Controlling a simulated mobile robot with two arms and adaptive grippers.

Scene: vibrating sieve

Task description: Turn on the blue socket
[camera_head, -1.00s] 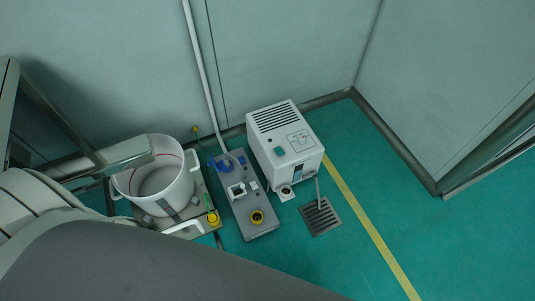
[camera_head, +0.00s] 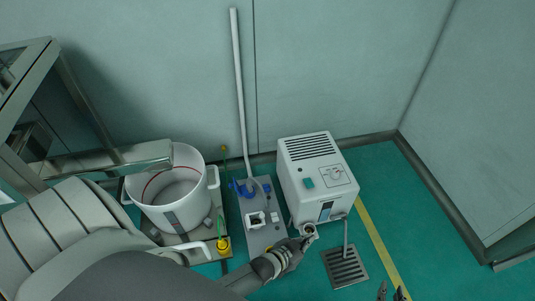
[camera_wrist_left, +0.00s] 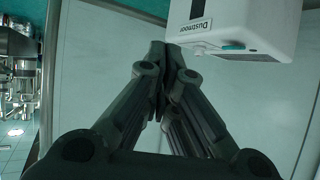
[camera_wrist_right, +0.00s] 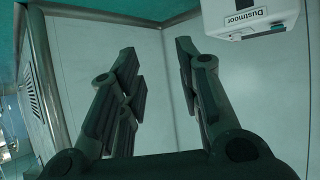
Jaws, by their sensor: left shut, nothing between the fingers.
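The blue socket (camera_head: 246,188), with a blue plug-like fitting, is at the far end of a grey panel (camera_head: 262,236) on the floor, in the head view. A pale pole or pipe (camera_head: 239,90) runs from near it up along the wall. My left gripper (camera_head: 303,240) is shut and empty. It is over the panel's near right side, to the right of and nearer than the blue socket, and covers part of the panel. In the left wrist view its fingers (camera_wrist_left: 168,75) meet. My right gripper (camera_head: 393,293) is open at the bottom right edge, far from the socket.
A white pot (camera_head: 163,205) stands left of the panel, with a yellow fitting (camera_head: 223,244) beside it. A white vented box (camera_head: 307,155) stands to the right. A floor drain (camera_head: 345,266) lies in front of it. A white Dustmoor-labelled unit (camera_wrist_right: 250,16) shows in both wrist views.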

